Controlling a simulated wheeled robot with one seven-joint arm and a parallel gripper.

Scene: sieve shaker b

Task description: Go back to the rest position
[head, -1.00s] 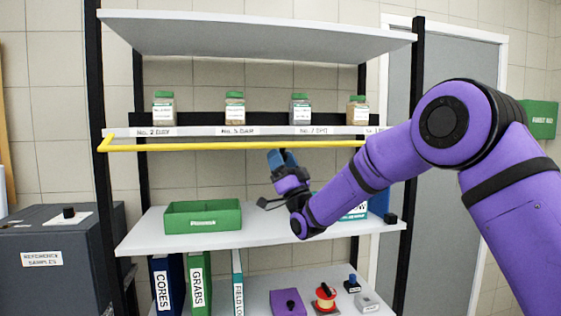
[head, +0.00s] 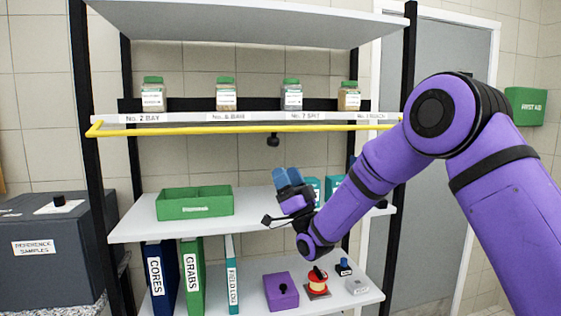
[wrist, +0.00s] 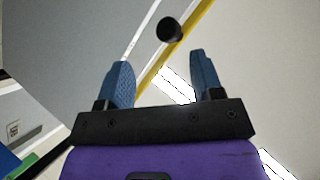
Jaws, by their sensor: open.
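My purple arm reaches in from the right in the head view. My gripper (head: 288,178) has blue fingers that point up, in front of the middle shelf (head: 140,222) and below the yellow rail (head: 225,131). In the wrist view the two fingers (wrist: 160,80) stand apart with nothing between them. A black knob (head: 273,140) hangs just under the yellow rail, above the gripper and clear of it. The same knob shows in the wrist view (wrist: 170,30), beyond the fingertips.
Several green-lidded jars (head: 226,94) stand on the upper shelf. A green tray (head: 195,203) sits on the middle shelf. Binders (head: 158,278), a purple box (head: 281,291) and a red spool (head: 317,281) are on the lower shelf. A dark cabinet (head: 52,265) stands at left.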

